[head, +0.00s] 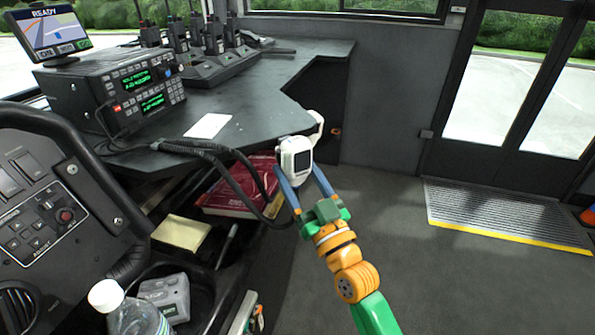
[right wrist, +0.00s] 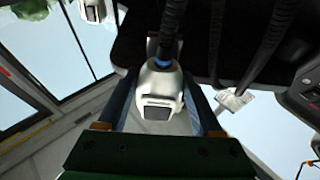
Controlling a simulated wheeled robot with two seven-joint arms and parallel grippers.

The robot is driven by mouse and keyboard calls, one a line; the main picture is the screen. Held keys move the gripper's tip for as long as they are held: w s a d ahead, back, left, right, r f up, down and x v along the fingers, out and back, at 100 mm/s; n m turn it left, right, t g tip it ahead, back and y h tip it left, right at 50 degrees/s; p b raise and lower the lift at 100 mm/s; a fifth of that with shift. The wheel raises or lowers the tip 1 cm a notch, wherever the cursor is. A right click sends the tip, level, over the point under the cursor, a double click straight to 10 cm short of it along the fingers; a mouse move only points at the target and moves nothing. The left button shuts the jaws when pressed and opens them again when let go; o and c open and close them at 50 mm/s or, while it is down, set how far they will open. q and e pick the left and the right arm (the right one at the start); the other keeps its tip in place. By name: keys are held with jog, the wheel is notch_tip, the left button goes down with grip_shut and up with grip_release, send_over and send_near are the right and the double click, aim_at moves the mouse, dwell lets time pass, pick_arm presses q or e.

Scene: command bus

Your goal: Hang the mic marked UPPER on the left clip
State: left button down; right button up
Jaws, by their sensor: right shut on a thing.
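A white hand mic (head: 297,157) with a dark square face is held up in front of the desk's near corner. My right gripper (head: 303,175) is shut on it, with one blue finger on each side. In the right wrist view the mic (right wrist: 160,95) sits between the fingers, with a dark cord behind it. I cannot read a label on it. Another white piece (head: 317,122) shows just behind the mic; I cannot tell whether it is a clip. A second white device (right wrist: 95,10) is cut off at the top of the right wrist view. My left gripper is out of view.
The dark desk (head: 265,120) holds a two-display radio (head: 125,88), a white card (head: 208,125) and several handheld radios. Black cables (head: 215,150) hang over the edge by a red book (head: 240,185).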

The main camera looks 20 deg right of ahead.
jog(key=shift+w+f, duration=0.1)
dwell(0.3)
jog(key=shift+p, duration=0.35)
jog(key=shift+f, duration=0.15)
jog(key=shift+f+b, duration=0.45)
jog(key=shift+f, duration=0.05)
jog(key=shift+f+b, duration=0.3)
jog(key=shift+f, duration=0.25)
jog(key=shift+f, duration=0.1)
